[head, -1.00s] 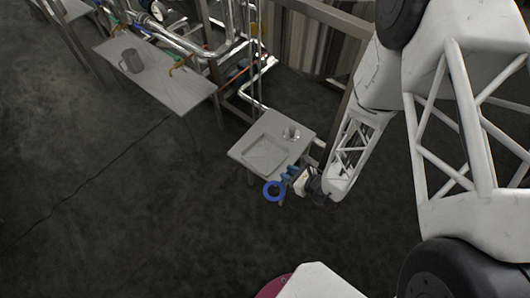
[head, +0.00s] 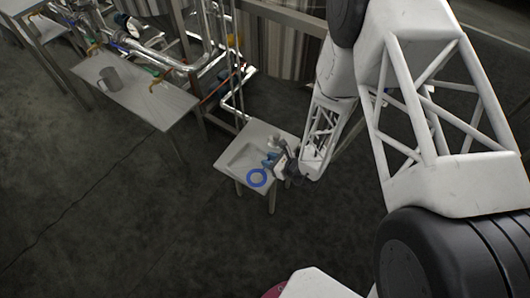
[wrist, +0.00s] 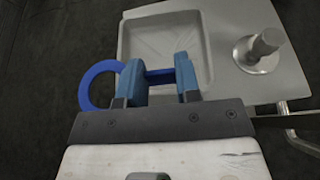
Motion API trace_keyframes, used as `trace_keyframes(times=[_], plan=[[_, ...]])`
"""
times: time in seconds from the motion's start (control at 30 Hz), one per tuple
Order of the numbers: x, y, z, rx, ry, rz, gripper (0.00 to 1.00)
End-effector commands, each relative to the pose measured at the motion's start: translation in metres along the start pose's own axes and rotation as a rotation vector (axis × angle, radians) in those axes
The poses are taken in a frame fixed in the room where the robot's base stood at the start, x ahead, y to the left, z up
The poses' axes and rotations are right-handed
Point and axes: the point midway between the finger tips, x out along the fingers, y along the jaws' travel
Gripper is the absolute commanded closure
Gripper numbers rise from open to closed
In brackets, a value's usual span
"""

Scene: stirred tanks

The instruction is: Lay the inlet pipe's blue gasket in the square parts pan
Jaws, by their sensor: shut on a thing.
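The blue gasket (wrist: 85,84) is a ring held in my gripper (wrist: 159,75); its left part sticks out past the left finger, and a bar of blue shows between the fingers. In the head view the gasket (head: 257,186) hangs at the front edge of the small table. My gripper (head: 271,160) shows there beside it, partly hidden by my arm. The square parts pan (wrist: 204,27) is a shallow grey tray on that table, just beyond the fingertips in the wrist view. In the head view the pan (head: 233,153) lies to the left of the gripper.
A metal cylinder with a round flange (wrist: 258,52) stands on the small table right of the pan. Pipes and a tank frame stand behind. The floor in front is clear.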

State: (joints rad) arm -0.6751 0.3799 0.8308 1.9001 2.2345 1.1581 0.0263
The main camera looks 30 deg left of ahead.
Motion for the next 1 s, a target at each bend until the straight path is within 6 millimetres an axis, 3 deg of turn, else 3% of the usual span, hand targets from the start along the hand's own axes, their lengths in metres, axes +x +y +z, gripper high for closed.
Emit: trace_keyframes(times=[0.2,0.4,1.0], plan=[[0.030,-0.027,0.009,-0.002,-0.002,-0.001,0.91],[0.045,-0.041,0.013,-0.001,-0.001,0.000,0.91],[0.050,-0.043,0.006,0.001,0.000,0.000,0.91]])
